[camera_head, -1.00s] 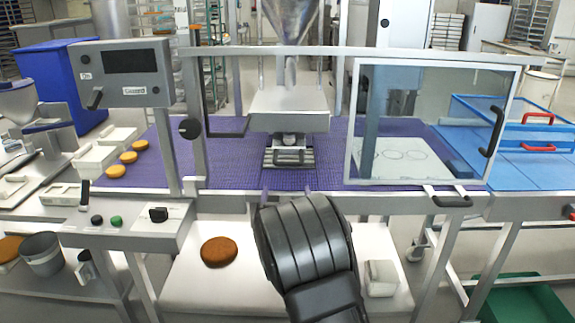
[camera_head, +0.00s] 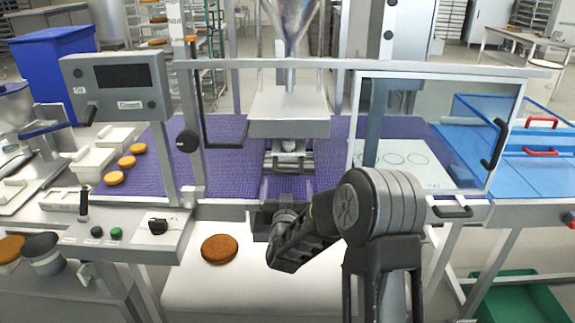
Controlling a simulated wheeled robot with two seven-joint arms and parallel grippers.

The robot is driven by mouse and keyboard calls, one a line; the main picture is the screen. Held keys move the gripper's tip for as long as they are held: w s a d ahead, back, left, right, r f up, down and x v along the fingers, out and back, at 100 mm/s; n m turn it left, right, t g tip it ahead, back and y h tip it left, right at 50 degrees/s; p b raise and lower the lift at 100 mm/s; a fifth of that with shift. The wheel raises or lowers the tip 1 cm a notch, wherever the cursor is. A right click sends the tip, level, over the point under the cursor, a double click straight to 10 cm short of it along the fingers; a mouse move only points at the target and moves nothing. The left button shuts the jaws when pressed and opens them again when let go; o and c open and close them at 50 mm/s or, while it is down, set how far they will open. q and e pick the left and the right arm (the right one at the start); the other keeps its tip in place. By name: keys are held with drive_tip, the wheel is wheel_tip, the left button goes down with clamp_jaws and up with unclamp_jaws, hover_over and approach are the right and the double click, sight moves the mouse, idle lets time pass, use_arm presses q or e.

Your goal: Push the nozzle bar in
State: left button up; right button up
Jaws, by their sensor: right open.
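The nozzle bar (camera_head: 289,161) is a small metal piece with a handle-like front. It sits under the grey block (camera_head: 289,124) below the steel hopper (camera_head: 290,20), over the purple belt. My right gripper (camera_head: 286,186) is at the near edge of the belt, just in front of the nozzle bar and lower in the picture. Its fingers are apart and look empty, one on each side of the bar's line. A small gap seems to show between fingers and bar. My right arm hides part of the lower white shelf. My left gripper is not in view.
A clear guard door (camera_head: 435,130) with a black handle stands right of the nozzle. A metal frame post and a control box (camera_head: 118,78) stand left. A brown round (camera_head: 219,249) lies on the lower white shelf (camera_head: 195,285). Purple belt (camera_head: 225,165) is free beside the nozzle.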

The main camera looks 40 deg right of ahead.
sight(287, 174)
drive_tip(key=shift+s+a+r, duration=0.1)
drive_tip(key=shift+a, duration=0.05)
drive_tip(key=p+x, duration=0.1)
drive_tip(key=x, duration=0.5)
drive_tip(key=shift+w+d+p, duration=0.2)
drive_tip(key=shift+p, duration=0.1)
drive_tip(key=shift+w+d, duration=0.4)
drive_tip(key=shift+w, duration=0.15)
drive_tip(key=shift+c, duration=0.5)
